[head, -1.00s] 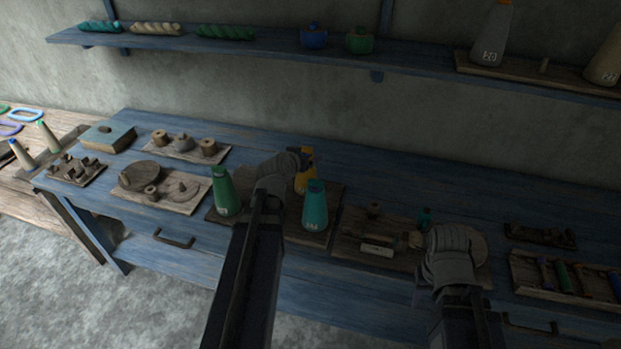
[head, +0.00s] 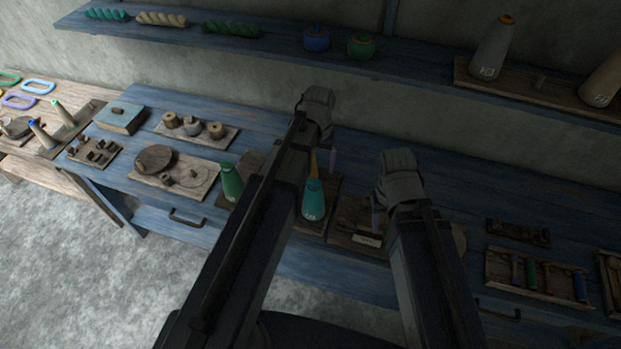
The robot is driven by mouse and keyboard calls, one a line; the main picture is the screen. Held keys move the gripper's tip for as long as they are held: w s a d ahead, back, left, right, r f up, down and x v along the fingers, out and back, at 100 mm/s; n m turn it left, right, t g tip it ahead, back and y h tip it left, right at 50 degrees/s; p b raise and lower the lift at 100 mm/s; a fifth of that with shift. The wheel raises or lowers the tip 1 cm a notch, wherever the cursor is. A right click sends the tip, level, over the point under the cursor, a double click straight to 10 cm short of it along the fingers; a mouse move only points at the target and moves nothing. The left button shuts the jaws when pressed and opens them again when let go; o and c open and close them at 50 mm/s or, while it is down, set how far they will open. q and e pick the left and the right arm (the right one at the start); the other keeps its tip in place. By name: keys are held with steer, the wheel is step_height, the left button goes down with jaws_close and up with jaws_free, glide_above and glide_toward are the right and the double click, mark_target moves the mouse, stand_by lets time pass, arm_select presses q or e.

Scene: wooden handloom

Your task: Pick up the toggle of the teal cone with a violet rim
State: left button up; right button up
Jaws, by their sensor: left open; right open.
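A teal cone (head: 313,203) with a number label stands upright on a dark board on the blue bench, in the middle of the head view. Its rim is too small and dark for me to make out a violet colour. I cannot pick out its toggle.
A green cone (head: 231,183) stands left of the teal one, partly behind my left arm. Boards with small wooden parts (head: 197,131) lie further left. A rack of coloured spools (head: 536,274) lies at the right. A blue shelf (head: 420,67) runs above the bench.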

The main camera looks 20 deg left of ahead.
mark_target(314, 181)
arm_select(q)
steer(key=shift+f+b, duration=1.2)
steer(key=shift+f, duration=0.2)
steer(key=f+b, duration=0.4)
steer(key=shift+s+a, duration=0.25)
steer(key=shift+a, duration=0.15)
steer(key=shift+f+b, duration=0.55)
steer(key=shift+b, duration=0.05)
steer(key=shift+r, duration=0.1)
steer(key=shift+c, duration=0.2)
steer(key=c, duration=1.4)
